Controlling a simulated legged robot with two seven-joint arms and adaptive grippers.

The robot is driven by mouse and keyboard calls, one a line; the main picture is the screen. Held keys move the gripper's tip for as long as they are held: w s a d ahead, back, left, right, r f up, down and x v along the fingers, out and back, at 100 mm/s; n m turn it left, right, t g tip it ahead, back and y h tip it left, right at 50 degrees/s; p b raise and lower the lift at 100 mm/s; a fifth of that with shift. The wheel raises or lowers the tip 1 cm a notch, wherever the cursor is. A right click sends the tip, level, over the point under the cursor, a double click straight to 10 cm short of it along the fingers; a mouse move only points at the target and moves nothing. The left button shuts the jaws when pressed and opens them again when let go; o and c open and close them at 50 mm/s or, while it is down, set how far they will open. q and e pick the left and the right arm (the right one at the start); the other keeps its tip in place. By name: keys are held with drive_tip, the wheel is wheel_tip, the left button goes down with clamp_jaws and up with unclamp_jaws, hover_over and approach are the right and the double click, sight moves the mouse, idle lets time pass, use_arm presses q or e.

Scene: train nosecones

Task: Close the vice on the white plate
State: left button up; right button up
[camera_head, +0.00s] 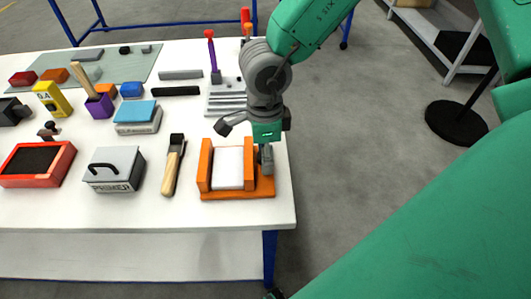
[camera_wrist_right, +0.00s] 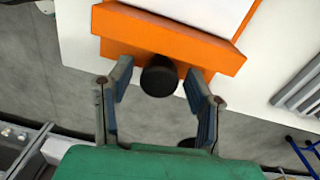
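The orange vice (camera_head: 236,192) stands at the table's front right corner. The white plate (camera_head: 228,167) is between its two upright jaws; in the wrist view the plate (camera_wrist_right: 205,12) shows at the top edge. I cannot tell whether both jaws touch it. The vice's round black knob (camera_wrist_right: 159,76) sticks out in front of the orange jaw (camera_wrist_right: 168,38). My right gripper (camera_wrist_right: 157,84) is open, with its fingertips on either side of the knob and apparent gaps to it. In the head view my right gripper (camera_head: 266,155) is at the vice's right end. My left gripper is not in view.
A wooden-handled brush (camera_head: 173,165) lies left of the vice, beside a grey toolbox (camera_head: 114,168) and a red tray (camera_head: 60,170). A grey slotted block (camera_head: 226,98) is behind the vice. Open floor (camera_head: 350,150) lies right of the table.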

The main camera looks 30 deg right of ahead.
drive_tip(key=shift+a, duration=0.25)
clamp_jaws()
drive_tip(key=shift+d+m+p, duration=0.2)
drive_tip(key=shift+m+p, duration=0.1)
drive_tip(key=shift+p, duration=0.1)
drive_tip(key=shift+r+m+p, duration=0.15)
drive_tip(key=shift+m+p, duration=0.6)
drive_tip(key=shift+m, duration=0.15)
drive_tip(key=shift+m+p, duration=0.7)
drive_tip(key=shift+m, duration=0.8)
drive_tip(key=shift+o, duration=1.6)
unclamp_jaws()
drive_tip(key=shift+d, duration=0.1)
